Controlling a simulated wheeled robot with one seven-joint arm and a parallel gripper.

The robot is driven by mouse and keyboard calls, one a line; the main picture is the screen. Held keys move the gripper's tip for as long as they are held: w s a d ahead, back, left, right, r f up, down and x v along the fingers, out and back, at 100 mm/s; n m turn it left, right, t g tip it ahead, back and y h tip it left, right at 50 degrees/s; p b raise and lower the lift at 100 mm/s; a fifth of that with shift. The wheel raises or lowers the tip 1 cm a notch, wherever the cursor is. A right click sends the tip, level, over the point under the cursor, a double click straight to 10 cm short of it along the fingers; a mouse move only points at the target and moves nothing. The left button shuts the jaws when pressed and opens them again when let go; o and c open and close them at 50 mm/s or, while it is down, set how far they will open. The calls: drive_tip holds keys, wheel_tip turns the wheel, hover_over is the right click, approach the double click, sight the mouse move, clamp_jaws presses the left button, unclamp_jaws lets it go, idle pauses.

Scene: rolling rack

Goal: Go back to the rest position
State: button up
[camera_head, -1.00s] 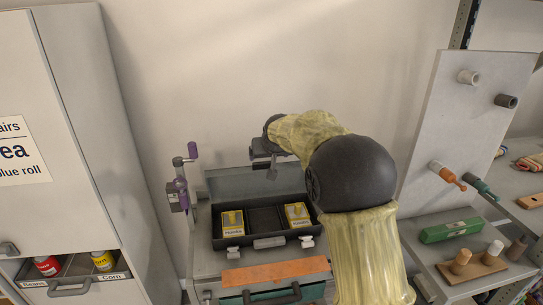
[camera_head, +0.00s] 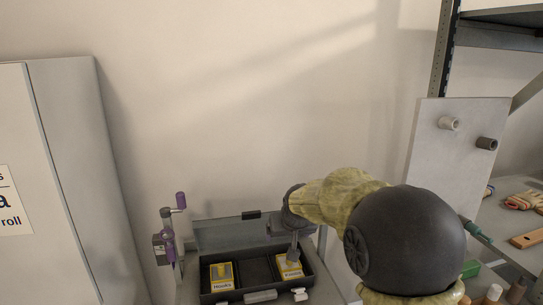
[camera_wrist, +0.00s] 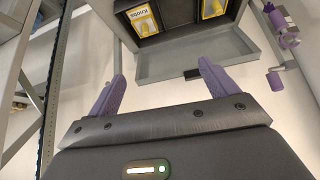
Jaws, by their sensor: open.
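My gripper (camera_wrist: 161,85) is open, with two purple fingers apart and nothing between them in the wrist view. In the head view my gripper (camera_head: 293,250) appears over the right part of an open dark case (camera_head: 212,298), at the end of my bent arm. The case holds a yellow box labelled Hooks (camera_head: 221,278) on the left and a yellow box labelled Knobs (camera_head: 289,272) on the right. The middle section looks empty. The wrist view shows the case's grey lid (camera_wrist: 195,60) beyond the fingertips, and the Knobs box (camera_wrist: 141,22) at the top.
A purple-handled crank device (camera_head: 170,240) stands left of the case, beside a tall grey cabinet (camera_head: 75,150). At right are a pegboard panel (camera_head: 430,165) with pegs and a metal shelf rack (camera_head: 443,60). Bare wall lies behind and above.

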drive_tip(key=s+d+f+g, duration=0.1)
drive_tip(key=s+d+f, duration=0.2)
drive_tip(key=s, duration=0.5)
drive_tip(key=s+d+f+m+g, duration=0.1)
drive_tip(key=s+d+f, duration=0.3)
drive_tip(key=s, duration=0.5)
drive_tip(key=s+d+f+g+h, duration=0.1)
drive_tip(key=s+d+f+g, duration=0.1)
drive_tip(key=s, duration=0.7)
drive_tip(key=shift+s+d+f+m, duration=0.2)
drive_tip(key=shift+d+f+m, duration=0.2)
drive_tip(key=shift+d+f, duration=0.55)
